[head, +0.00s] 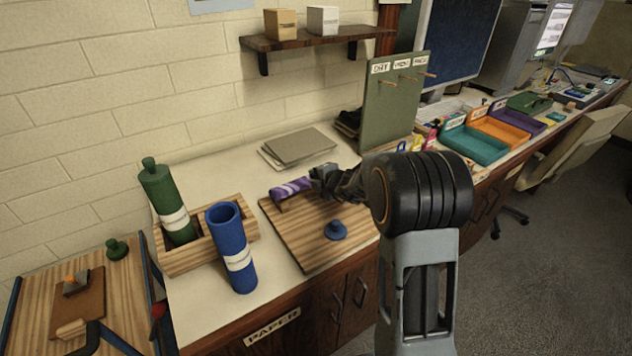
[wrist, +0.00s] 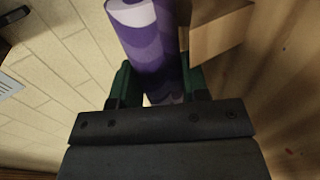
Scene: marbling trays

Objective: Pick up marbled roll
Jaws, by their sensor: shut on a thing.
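The marbled roll (head: 290,187) is a purple and white cylinder above the wooden board (head: 300,236) on the counter. In the wrist view the roll (wrist: 150,45) runs up between the two green fingers. My gripper (head: 318,179) is shut on the roll near its right end in the head view; it also shows in the wrist view (wrist: 158,88). The part of the roll inside the jaws is partly hidden. I cannot tell how far the roll is from the board.
A blue tube (head: 233,250) and a green capped tube (head: 165,200) stand left, by a wooden rack (head: 190,262). A blue knobbed cap (head: 335,231) lies on the board. Grey sheets (head: 298,148) lie behind. A green peg panel (head: 395,100) stands right of them, with coloured trays (head: 473,146) beyond.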

